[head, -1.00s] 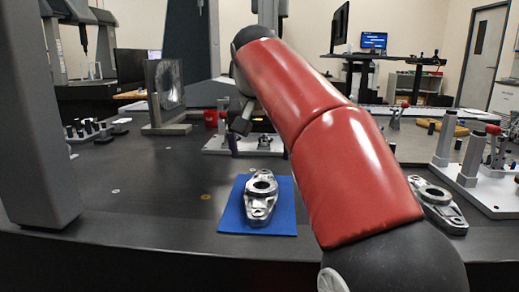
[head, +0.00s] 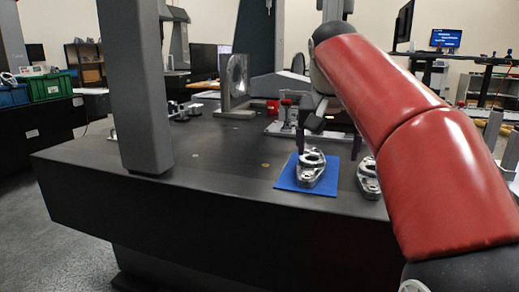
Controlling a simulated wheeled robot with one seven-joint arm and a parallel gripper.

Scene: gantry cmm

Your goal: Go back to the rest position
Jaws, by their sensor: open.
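My red arm reaches in from the right side of the head view. My gripper (head: 328,146) is at its far end, with dark fingers apart and nothing seen between them. It appears near a silver metal part with a round hole (head: 311,172). That part lies on a blue mat (head: 329,190) on the dark table. I cannot tell exactly how high the fingers are above it. A second silver part (head: 367,180) lies to the right, partly hidden by my arm.
The dark table (head: 220,180) has a thick front edge. A grey gantry column (head: 137,90) stands on its left part. Green and blue bins (head: 50,86) are at far left. Grey floor (head: 60,235) is free at lower left.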

